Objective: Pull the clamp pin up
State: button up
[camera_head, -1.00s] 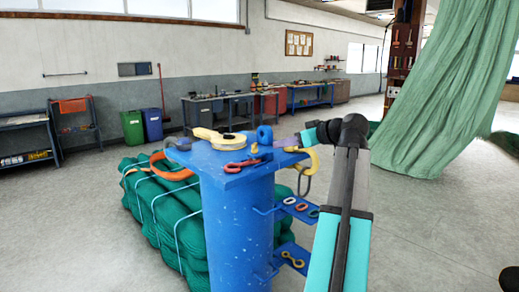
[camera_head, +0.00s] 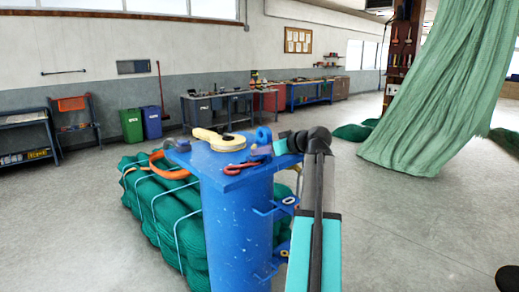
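The blue post (camera_head: 238,225) carries a flat blue top plate (camera_head: 215,170). A blue piece with a round eye (camera_head: 263,135) stands upright near the plate's right back edge. I cannot tell for sure which part is the clamp pin; it may be this eye or lie just below it. My arm comes up from the bottom right and bends left over the plate's right edge. My gripper (camera_head: 277,147) is at its end, close to the right of the eye piece. Its fingers are too small and dark to tell open from shut, or contact.
A cream round tool (camera_head: 226,142) and a red shackle (camera_head: 239,168) lie on the plate. An orange strap (camera_head: 165,168) and bundled green net (camera_head: 160,215) are behind the post at left. Green netting (camera_head: 430,100) hangs at right. Open floor lies right of my arm.

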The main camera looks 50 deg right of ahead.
jog(key=shift+x, duration=1.5)
jog(key=shift+c, duration=0.5)
jog(key=shift+r, duration=0.1)
grip_shut()
